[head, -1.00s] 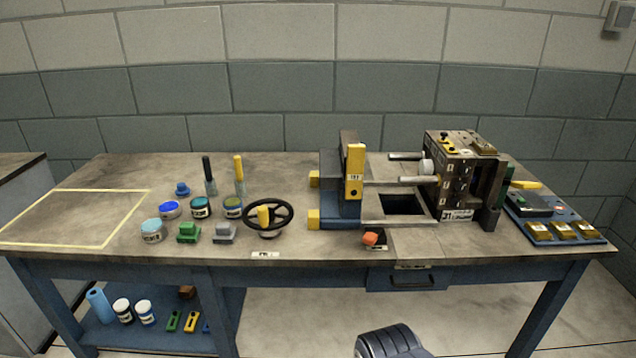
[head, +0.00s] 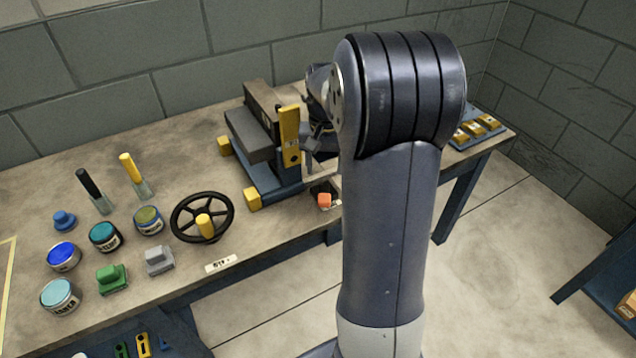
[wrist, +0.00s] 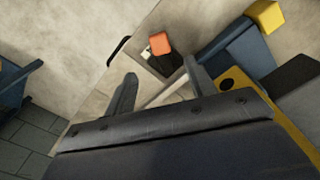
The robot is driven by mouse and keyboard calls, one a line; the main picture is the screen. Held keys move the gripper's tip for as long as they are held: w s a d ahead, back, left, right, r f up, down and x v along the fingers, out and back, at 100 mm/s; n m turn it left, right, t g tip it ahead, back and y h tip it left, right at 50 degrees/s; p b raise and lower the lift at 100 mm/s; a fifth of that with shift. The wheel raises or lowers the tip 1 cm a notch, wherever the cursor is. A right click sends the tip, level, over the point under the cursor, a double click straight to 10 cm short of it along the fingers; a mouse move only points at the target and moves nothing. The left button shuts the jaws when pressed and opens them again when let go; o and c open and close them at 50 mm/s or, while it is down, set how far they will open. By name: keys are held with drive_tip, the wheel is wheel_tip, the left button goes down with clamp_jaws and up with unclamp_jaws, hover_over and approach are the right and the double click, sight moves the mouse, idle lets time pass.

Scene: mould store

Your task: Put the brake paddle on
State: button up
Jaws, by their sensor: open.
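The small orange paddle (head: 324,201), which looks like the brake paddle, sits on a dark plate at the front bench edge, by the machine's blue base. It also shows in the wrist view (wrist: 160,43), just beyond the fingertips. Its tilt is hard to tell. My gripper (wrist: 159,66) is open and empty; its two fingers stand apart, short of the paddle and not visibly touching it. In the head view my arm hides much of the gripper and the right part of the machine.
A yellow upright bar (head: 289,135) stands on the machine close to the paddle. A black handwheel (head: 202,217) with a yellow knob is to the left. Several jars, a green block (head: 112,278) and a grey block (head: 160,261) lie further left. Open floor lies in front.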

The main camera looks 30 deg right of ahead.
sight(324, 197)
wheel_tip(324, 197, down, 11)
drive_tip(key=shift+r+b, duration=0.2)
drive_tip(key=shift+b, duration=0.45)
drive_tip(key=shift+c, duration=0.4)
